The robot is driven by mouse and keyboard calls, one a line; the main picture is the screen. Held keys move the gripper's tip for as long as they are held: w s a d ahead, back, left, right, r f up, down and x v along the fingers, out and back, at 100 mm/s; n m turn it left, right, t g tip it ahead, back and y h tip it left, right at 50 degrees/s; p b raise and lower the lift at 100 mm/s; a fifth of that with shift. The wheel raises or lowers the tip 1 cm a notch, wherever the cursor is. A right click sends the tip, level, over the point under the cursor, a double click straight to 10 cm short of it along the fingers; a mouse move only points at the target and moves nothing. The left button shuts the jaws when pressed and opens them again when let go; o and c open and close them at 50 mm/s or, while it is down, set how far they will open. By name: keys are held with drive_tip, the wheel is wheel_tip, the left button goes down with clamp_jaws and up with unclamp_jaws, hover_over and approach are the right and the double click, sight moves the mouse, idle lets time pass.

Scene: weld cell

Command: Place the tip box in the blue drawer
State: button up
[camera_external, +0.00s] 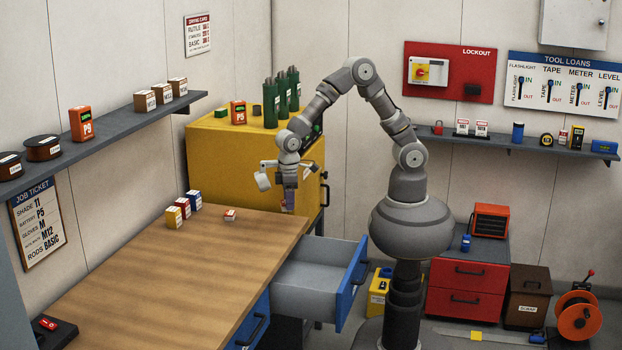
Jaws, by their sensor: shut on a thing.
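My gripper (288,200) points down above the open blue drawer's back end, near the bench's right corner. It is shut on a small item with a purplish face (287,207), most likely the tip box; its label is too small to read. The blue drawer (353,283) is pulled out to the right from under the bench, and its grey inside looks empty. The held item appears to be above the drawer's level, apart from it.
The wooden bench (150,275) bears yellow (173,218), red (183,208) and blue (194,200) boxes and a small red-and-white box (230,215). A yellow cabinet (235,160) with green cylinders stands behind my gripper. A red drawer unit (467,278) stands right.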

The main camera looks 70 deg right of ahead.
drive_tip(key=s+d+n+b, duration=0.3)
drive_tip(key=s+d+n, duration=0.5)
drive_tip(key=n, duration=0.4)
approach(318, 270)
drive_tip(key=shift+n, duration=0.4)
wheel_tip(318, 270, down, 6)
drive_tip(key=b, duration=0.5)
drive_tip(key=shift+d+f+b, duration=0.1)
drive_tip(key=shift+d+b, duration=0.05)
drive_tip(key=shift+b, duration=0.25)
drive_tip(key=o, duration=0.6)
drive_tip(key=shift+f, duration=0.1)
drive_tip(key=o, duration=0.5)
